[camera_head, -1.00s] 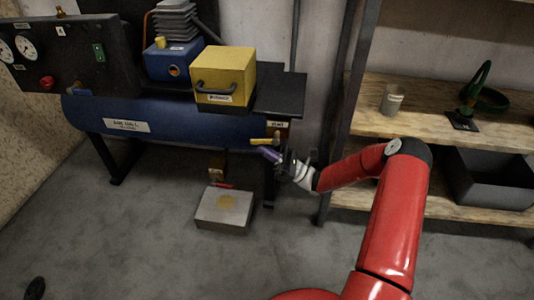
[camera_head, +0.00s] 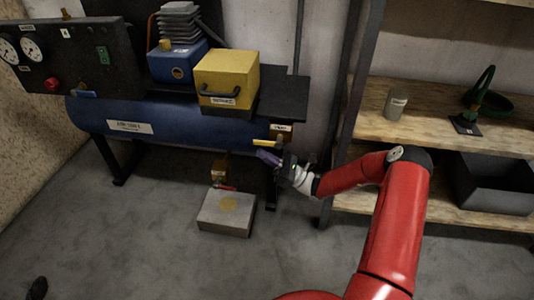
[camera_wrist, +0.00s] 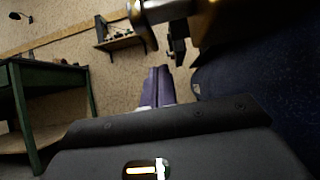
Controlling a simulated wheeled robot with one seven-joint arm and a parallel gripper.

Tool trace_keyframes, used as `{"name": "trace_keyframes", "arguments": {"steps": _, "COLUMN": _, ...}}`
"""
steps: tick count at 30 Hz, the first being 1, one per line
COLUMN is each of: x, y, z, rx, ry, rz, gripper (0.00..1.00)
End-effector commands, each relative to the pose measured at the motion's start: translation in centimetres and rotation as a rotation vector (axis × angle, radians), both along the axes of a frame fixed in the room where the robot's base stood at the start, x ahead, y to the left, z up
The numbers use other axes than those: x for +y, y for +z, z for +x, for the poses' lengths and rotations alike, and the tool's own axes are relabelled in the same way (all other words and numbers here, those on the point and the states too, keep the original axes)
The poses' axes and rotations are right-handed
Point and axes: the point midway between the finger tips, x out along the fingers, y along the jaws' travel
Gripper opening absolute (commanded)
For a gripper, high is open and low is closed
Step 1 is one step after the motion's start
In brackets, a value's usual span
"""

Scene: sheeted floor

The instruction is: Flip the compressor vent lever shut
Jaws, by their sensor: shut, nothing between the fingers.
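The compressor's blue tank (camera_head: 180,122) lies on dark legs at the left of the head view. The vent lever (camera_head: 264,142) is a small yellow handle at the tank's right end, under a small label (camera_head: 281,128). It sticks out to the left, roughly level. In the wrist view brass and dark metal parts (camera_wrist: 165,10) fill the top, close to the camera. My gripper (camera_head: 264,157) is just below the lever, its purple fingers pointing left. In the wrist view the fingers (camera_wrist: 158,88) are together and empty. I cannot tell whether they touch the lever.
A yellow box (camera_head: 228,77) stands on the compressor's top plate. A grey box (camera_head: 227,212) sits on the floor below. A wooden shelf (camera_head: 430,130) with a cup (camera_head: 396,104) and a dark bin (camera_head: 496,183) stands at the right.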

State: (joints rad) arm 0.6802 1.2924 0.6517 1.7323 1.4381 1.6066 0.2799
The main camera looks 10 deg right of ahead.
Motion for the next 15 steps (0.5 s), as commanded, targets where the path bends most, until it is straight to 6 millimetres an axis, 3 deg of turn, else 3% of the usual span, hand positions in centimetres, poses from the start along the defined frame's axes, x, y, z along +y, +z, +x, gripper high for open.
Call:
{"name": "trace_keyframes", "arguments": {"steps": 1, "x": 0.0, "y": -2.0, "z": -0.1, "rx": 0.005, "ry": -0.001, "rz": -0.001, "gripper": 0.00}}
{"name": "trace_keyframes", "arguments": {"steps": 2, "x": 0.1, "y": -2.8, "z": -0.2, "rx": 0.006, "ry": -0.001, "rz": -0.001, "gripper": 0.00}}
{"name": "trace_keyframes", "arguments": {"steps": 9, "x": -3.9, "y": -6.3, "z": -1.4, "rx": 0.007, "ry": -0.004, "rz": -0.004, "gripper": 0.00}}
{"name": "trace_keyframes", "arguments": {"steps": 15, "x": -6.0, "y": -8.5, "z": -2.0, "rx": 0.007, "ry": -0.004, "rz": -0.004, "gripper": 0.00}}
